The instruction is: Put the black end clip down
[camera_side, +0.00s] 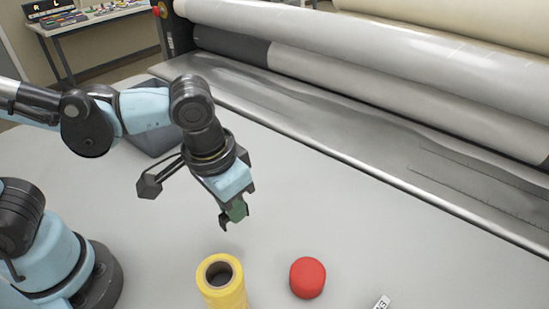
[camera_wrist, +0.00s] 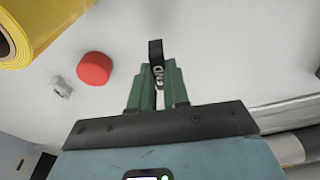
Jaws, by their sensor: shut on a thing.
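My gripper (camera_side: 238,207) has green fingers, which also show in the wrist view (camera_wrist: 158,84). It is shut on the black end clip (camera_wrist: 155,50). White END lettering shows between the fingers in the wrist view. In the side view the clip (camera_side: 223,222) is a small dark hooked shape at the fingertips. It appears to hang above the pale grey table (camera_side: 330,220). Part of the clip is hidden by the fingers. My gripper is behind the yellow roll and left of the red round piece in the side view.
The yellow roll (camera_side: 222,290) stands at the front, with the red round piece (camera_side: 307,277) to its right. A white lettered tag (camera_side: 382,303) lies farther right. The laminator (camera_side: 400,100) with its large rollers runs along the back. Bare table lies right of my gripper.

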